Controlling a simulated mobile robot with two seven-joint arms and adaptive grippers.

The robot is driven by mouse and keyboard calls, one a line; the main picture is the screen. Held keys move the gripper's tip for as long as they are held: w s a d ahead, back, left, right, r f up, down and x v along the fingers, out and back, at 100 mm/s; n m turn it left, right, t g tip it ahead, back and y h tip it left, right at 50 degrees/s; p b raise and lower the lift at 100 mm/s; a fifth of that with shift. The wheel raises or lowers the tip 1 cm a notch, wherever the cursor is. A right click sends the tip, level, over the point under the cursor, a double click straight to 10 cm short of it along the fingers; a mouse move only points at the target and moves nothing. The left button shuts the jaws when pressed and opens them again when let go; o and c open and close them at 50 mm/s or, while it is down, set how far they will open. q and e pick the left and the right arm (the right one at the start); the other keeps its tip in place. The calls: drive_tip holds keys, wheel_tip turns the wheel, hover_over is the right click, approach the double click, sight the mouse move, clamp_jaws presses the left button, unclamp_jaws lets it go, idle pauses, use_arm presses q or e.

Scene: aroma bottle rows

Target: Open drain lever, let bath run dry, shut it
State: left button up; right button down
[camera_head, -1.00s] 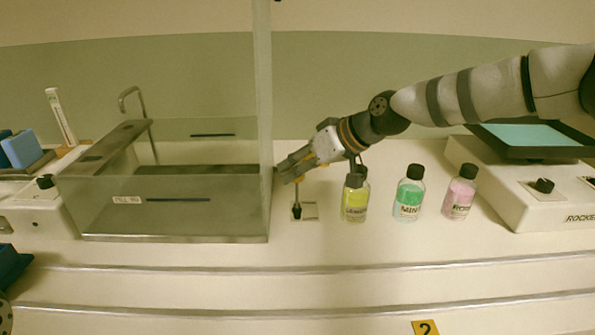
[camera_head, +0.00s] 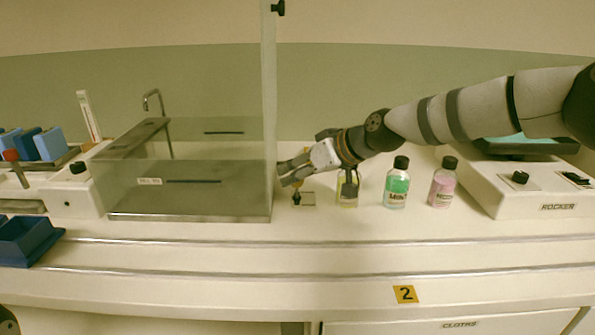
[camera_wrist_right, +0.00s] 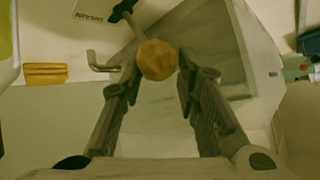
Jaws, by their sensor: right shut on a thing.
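The clear bath (camera_head: 190,195) stands left of centre in the head view, with dark marks on its walls; I cannot tell its water level. The drain lever (camera_head: 297,198) stands just right of the bath, on a small plate. In the right wrist view the lever's orange ball knob (camera_wrist_right: 157,60) sits between the fingertips, with a thin rod and a DRAIN label (camera_wrist_right: 90,10) behind it. My right gripper (camera_head: 286,175) is shut on this knob; it also shows in the right wrist view (camera_wrist_right: 157,72). My left gripper is out of view.
A yellow bottle (camera_head: 347,202) stands partly hidden behind my right wrist. A green bottle (camera_head: 397,186) and a pink bottle (camera_head: 442,188) stand farther right, before the rocker (camera_head: 540,195). A blue tray (camera_head: 25,243) lies at left. The counter front is clear.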

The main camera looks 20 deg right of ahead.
drive_tip(key=shift+s+a+f+g, duration=0.15)
drive_tip(key=shift+s+f, duration=0.1)
drive_tip(key=shift+f, duration=0.3)
drive_tip(key=shift+s+f+g, duration=0.15)
drive_tip(key=shift+s+f, duration=0.1)
drive_tip(key=shift+f, duration=0.25)
drive_tip(key=c, duration=1.3)
unclamp_jaws()
drive_tip(key=shift+s, duration=0.1)
drive_tip(key=shift+r, duration=0.45)
drive_tip(key=v, duration=1.1)
drive_tip(key=shift+s+d, duration=0.25)
drive_tip(key=shift+s, duration=0.1)
drive_tip(key=shift+r, duration=0.1)
